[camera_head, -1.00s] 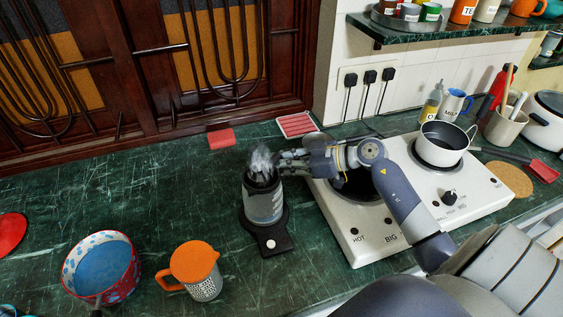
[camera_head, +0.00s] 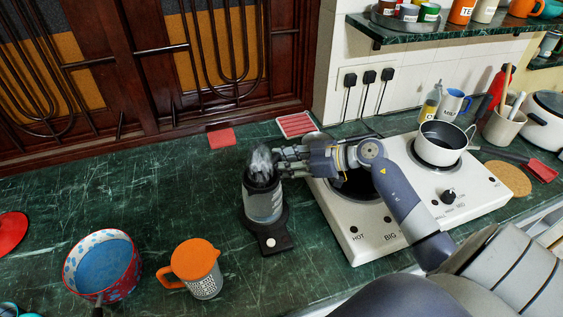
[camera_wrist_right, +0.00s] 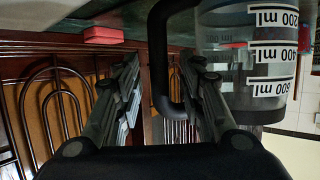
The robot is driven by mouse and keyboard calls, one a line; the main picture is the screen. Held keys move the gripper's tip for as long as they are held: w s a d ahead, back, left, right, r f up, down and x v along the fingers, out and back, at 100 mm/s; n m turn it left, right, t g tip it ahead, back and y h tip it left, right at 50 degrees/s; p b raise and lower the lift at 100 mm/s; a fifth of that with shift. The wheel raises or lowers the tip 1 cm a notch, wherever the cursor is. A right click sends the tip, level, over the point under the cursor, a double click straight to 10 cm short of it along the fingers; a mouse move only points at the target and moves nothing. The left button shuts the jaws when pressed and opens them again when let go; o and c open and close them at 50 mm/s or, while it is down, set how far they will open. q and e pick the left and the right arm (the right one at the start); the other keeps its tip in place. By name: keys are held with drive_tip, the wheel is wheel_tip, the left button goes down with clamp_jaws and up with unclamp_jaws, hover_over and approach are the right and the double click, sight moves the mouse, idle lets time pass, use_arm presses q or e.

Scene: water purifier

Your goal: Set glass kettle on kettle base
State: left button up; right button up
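The glass kettle (camera_head: 263,203) stands upright on the black kettle base (camera_head: 278,241) on the green counter, looking seated on it. Its dark lid is partly covered by a whitish haze. In the right wrist view, the clear kettle body (camera_wrist_right: 250,60) with its ml scale is at the right, upside down, and its black handle (camera_wrist_right: 160,60) hangs in the gap between my fingers. My right gripper (camera_head: 282,161) is beside the kettle's top at the handle side; in the wrist view its fingers (camera_wrist_right: 158,78) are spread, with space visible around the handle. My left gripper is out of view.
A white hob (camera_head: 365,246) lies under my right arm, with a pot (camera_head: 441,148) on it.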

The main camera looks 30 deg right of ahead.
drive_tip(key=shift+s+a+f, duration=0.15)
drive_tip(key=shift+f, duration=0.35)
drive_tip(key=shift+s+a+f, duration=0.15)
drive_tip(key=shift+f, duration=0.3)
drive_tip(key=shift+s+d, duration=0.1)
drive_tip(key=w+r+v, duration=0.1)
drive_tip(key=v, duration=0.7)
drive_tip(key=shift+s+d+r, duration=0.15)
drive_tip(key=shift+r, duration=0.25)
